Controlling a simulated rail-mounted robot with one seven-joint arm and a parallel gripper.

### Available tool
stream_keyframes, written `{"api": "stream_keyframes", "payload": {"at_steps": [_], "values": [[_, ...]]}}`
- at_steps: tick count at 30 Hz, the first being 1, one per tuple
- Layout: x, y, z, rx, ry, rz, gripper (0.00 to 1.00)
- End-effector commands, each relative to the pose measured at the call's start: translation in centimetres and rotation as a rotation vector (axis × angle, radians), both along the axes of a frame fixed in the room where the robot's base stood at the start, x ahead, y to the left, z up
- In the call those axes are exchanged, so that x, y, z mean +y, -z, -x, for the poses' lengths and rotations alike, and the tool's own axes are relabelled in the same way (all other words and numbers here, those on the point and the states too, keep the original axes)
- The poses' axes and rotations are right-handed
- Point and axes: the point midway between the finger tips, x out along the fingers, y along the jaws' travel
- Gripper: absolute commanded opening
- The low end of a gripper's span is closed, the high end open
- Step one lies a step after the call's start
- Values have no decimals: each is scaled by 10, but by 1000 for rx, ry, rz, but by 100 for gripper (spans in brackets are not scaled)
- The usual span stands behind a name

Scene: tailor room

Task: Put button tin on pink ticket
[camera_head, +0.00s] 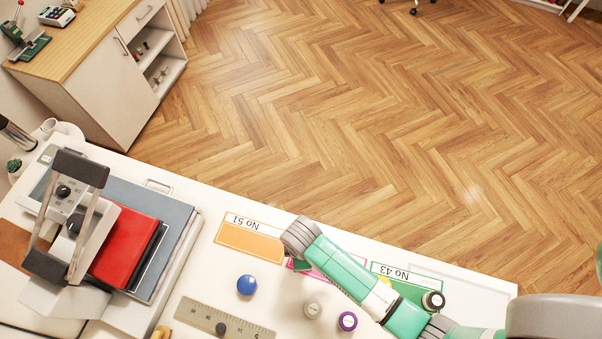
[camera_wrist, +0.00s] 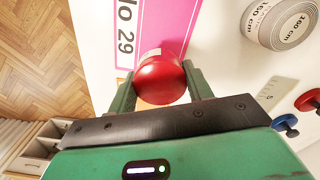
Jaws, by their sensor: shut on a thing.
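A red, round, domed thing (camera_wrist: 162,78), which I take for the button tin, sits between the two green fingers of my gripper (camera_wrist: 160,92) in the wrist view. My gripper is shut on it. The pink ticket (camera_wrist: 165,28), marked No 29, lies just past it, and the tin overlaps the ticket's near end in this view. I cannot tell whether the tin touches the ticket. In the head view my arm covers most of the pink ticket (camera_head: 329,267); the tin and my fingers are hidden there.
An orange ticket (camera_head: 248,240) and a green ticket (camera_head: 408,279) flank the pink one. A tape measure roll (camera_wrist: 278,22) is right of it in the wrist view.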

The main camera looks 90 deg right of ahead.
Motion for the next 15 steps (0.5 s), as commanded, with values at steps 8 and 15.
{"api": "stream_keyframes", "payload": {"at_steps": [8,15], "values": [[0,36,0,0,0,-1,25],[0,37,0,0,0,0,25]]}}
